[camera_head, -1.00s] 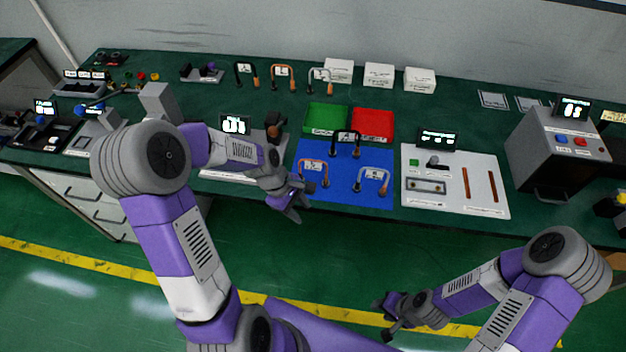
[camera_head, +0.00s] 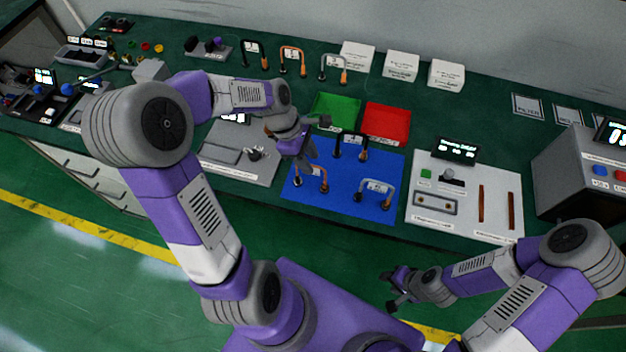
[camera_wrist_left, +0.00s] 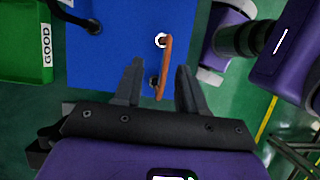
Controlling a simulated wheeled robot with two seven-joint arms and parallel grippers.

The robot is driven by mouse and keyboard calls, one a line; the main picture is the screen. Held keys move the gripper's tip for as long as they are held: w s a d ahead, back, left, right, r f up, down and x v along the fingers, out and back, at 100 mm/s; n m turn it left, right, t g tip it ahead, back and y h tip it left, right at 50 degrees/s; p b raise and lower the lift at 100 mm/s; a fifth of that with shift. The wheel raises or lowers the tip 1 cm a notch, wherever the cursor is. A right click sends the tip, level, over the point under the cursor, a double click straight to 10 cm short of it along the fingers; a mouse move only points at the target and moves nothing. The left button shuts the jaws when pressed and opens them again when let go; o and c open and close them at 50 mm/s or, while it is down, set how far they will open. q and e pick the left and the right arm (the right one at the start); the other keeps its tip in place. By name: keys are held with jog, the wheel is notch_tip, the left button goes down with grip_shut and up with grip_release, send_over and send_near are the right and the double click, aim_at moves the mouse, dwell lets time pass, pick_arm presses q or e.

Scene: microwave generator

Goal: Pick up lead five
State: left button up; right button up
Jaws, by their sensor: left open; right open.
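Several bent leads with small tags stand about; the tag numbers are too small to read, so I cannot tell which is lead five. On the blue mat (camera_head: 336,205) are an orange lead (camera_head: 324,180), a black lead (camera_head: 365,147) and a grey lead (camera_head: 388,195). My left gripper (camera_head: 312,150) is open above the mat, just behind the orange lead. In the left wrist view the orange lead (camera_wrist_left: 165,70) shows between the open fingers (camera_wrist_left: 160,85), not gripped. My right gripper (camera_head: 391,290) is open and empty, low in front of the bench.
Behind the mat are a green tray (camera_head: 335,108) and a red tray (camera_head: 387,121). More leads (camera_head: 292,60) and white boxes (camera_head: 401,66) stand at the back. A white panel (camera_head: 470,215) lies right of the mat, a grey panel (camera_head: 250,163) left of it.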

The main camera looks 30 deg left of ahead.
pick_arm(q)
jog(key=x, duration=0.2)
jog(key=b+x, duration=0.1)
jog(key=x, duration=0.1)
jog(key=shift+s+a+f, duration=0.1)
jog(key=shift+s+f, duration=0.05)
jog(key=shift+s, duration=0.2)
jog(key=shift+w+f, duration=0.1)
jog(key=shift+f, duration=0.35)
grip_shut()
